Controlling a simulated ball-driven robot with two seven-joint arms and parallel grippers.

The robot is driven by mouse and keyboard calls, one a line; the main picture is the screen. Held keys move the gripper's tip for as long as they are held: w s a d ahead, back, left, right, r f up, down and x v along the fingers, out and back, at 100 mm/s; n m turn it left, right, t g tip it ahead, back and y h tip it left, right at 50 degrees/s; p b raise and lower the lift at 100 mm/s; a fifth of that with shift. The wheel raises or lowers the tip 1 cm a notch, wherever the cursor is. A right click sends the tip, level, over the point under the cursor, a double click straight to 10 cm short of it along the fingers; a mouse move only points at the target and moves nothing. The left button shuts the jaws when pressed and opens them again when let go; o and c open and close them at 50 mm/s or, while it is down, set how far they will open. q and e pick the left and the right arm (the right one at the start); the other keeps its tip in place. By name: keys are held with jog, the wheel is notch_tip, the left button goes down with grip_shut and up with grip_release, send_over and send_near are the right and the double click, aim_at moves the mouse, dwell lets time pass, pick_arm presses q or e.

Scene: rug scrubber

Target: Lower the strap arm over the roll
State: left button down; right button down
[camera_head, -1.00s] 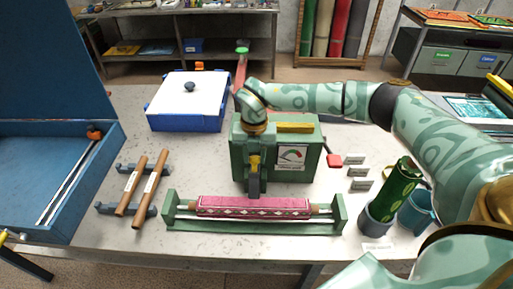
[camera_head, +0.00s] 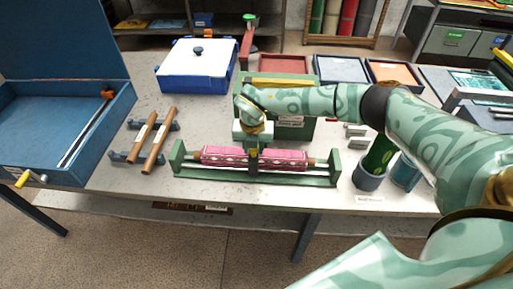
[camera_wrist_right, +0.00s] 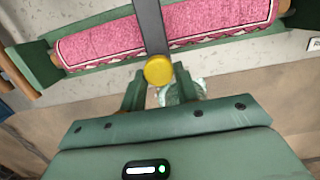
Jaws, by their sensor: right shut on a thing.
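The pink rug roll (camera_head: 285,156) lies across a green cradle (camera_head: 335,168), and it also shows along the top of the right wrist view (camera_wrist_right: 105,42). The dark strap arm (camera_wrist_right: 151,25) crosses over the middle of the roll. Its yellow knob (camera_wrist_right: 158,70) sits at the near side of the roll. My right gripper (camera_wrist_right: 160,90) is shut on the strap arm at the knob; in the head view it is just over the roll (camera_head: 253,153). I cannot tell whether the strap touches the roll. My left gripper is not in view.
The green machine box (camera_head: 300,132) stands behind the cradle, partly hidden by my right arm. Two brown rods (camera_head: 158,142) on blue holders are to the left. A dark cup (camera_head: 367,177) holding a green roll stands close to the cradle's right end.

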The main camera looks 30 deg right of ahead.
jog(key=shift+s+a+f, duration=0.4)
jog(key=shift+s+f, duration=0.3)
jog(key=shift+f, duration=0.05)
jog(key=c, duration=1.6)
grip_release()
jog(key=shift+w+r, duration=0.1)
jog(key=shift+r, duration=0.1)
jog(key=o, duration=0.5)
jog(key=shift+w, duration=0.1)
jog(key=shift+w+d, duration=0.15)
jog(key=shift+d, duration=0.05)
jog(key=r, duration=0.5)
jog(key=s+r, duration=0.1)
jog(key=r, duration=0.4)
jog(key=a+r, duration=0.1)
jog(key=r, duration=0.5)
jog(key=shift+s+p, duration=0.35)
